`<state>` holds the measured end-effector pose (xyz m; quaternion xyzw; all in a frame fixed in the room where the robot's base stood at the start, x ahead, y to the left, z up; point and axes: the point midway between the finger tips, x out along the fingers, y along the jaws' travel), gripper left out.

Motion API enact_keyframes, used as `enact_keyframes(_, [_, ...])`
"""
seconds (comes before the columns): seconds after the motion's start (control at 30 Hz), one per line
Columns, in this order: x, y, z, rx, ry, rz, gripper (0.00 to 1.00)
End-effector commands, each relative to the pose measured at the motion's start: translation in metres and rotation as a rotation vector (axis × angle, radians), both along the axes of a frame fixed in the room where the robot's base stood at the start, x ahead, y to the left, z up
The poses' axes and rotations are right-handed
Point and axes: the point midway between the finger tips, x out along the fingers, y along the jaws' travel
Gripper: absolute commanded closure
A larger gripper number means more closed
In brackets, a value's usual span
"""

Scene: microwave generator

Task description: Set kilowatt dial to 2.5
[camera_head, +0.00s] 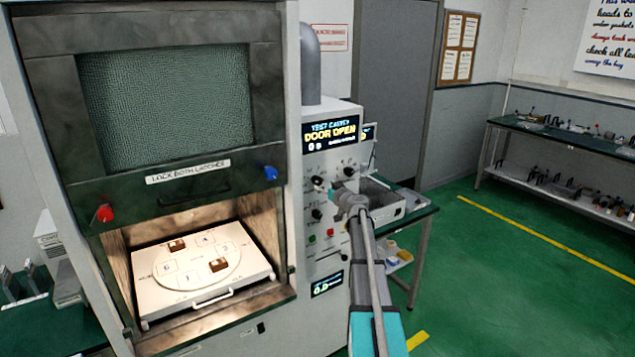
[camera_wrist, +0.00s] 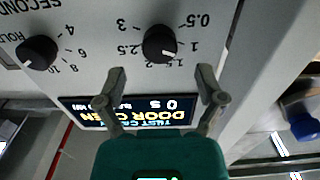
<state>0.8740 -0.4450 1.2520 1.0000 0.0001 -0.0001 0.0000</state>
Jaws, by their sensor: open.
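The kilowatt dial (camera_wrist: 160,44) is a round black knob on the pale control panel, seen upside down in the wrist view. Labels from 0.5 to 3 ring it, and its white mark points near 1.5. In the head view the dial (camera_head: 318,181) is at the panel's upper left. My gripper (camera_wrist: 161,72) is open and empty in the wrist view, with its fingers spread to either side below the knob in the picture. I see no contact with it. In the head view my gripper (camera_head: 342,192) is in front of the panel.
A second black knob (camera_wrist: 37,52) sits beside the dial. The display (camera_head: 331,132) above reads DOOR OPEN. The cavity holds a white turntable tray (camera_head: 160,303) with brown blocks. A blue latch knob (camera_head: 271,173) is left of the panel. A workbench (camera_head: 425,212) stands behind my arm.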

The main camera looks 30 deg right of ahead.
Motion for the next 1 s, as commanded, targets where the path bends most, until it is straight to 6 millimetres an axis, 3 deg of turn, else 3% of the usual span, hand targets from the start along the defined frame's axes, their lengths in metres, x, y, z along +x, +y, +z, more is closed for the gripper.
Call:
enact_keyframes(0.1, [0.021, -0.002, 0.0, 0.0, 0.0, 0.001, 0.12])
enact_keyframes(0.33, [0.045, -0.001, 0.0, 0.0, 0.0, 0.0, 0.12])
enact_keyframes(0.83, [0.052, 0.0, 0.0, 0.0, 0.0, 0.0, 0.12])
enact_keyframes(1.0, [0.052, 0.0, 0.0, 0.0, 0.0, 0.0, 0.44])
